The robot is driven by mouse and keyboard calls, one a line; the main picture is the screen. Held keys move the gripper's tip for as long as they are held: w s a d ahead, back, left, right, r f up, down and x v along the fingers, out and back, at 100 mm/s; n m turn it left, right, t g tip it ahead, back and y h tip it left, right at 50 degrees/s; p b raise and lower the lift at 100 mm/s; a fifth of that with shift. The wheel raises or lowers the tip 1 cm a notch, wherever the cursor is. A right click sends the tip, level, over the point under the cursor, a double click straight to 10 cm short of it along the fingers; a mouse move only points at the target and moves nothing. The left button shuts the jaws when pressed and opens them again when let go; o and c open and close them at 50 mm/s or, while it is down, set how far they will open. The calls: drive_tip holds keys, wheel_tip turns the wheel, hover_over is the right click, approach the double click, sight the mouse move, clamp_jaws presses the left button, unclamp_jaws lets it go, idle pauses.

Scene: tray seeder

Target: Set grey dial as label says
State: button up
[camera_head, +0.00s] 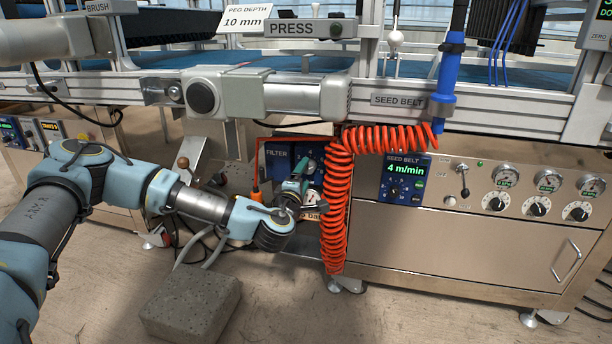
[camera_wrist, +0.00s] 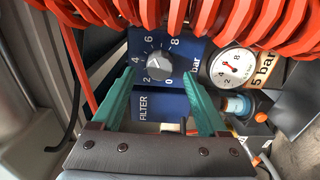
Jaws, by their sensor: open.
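The grey dial (camera_wrist: 158,66) sits on a blue panel in the wrist view, inside a scale marked 0, 2, 4, 6, 8 and bar. I cannot clearly tell where its pointer stands. A label (camera_wrist: 266,70) right of the dial reads 5 bar. My gripper (camera_wrist: 159,77) is open; its teal fingers lie on either side of the dial in the picture, with no clear contact. In the head view my gripper (camera_head: 303,180) is in front of the blue filter unit (camera_head: 277,156), and the dial is hidden or too small there.
A pressure gauge (camera_wrist: 232,68) stands between dial and label. A red coiled hose (camera_head: 337,205) hangs close right of my gripper and crosses the top of the wrist view. A concrete block (camera_head: 190,305) lies on the floor. The seed belt panel (camera_head: 406,180) is farther right.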

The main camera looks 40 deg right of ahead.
sight(309, 167)
drive_tip(key=shift+x, duration=1.35)
drive_tip(key=shift+c, duration=0.3)
clamp_jaws()
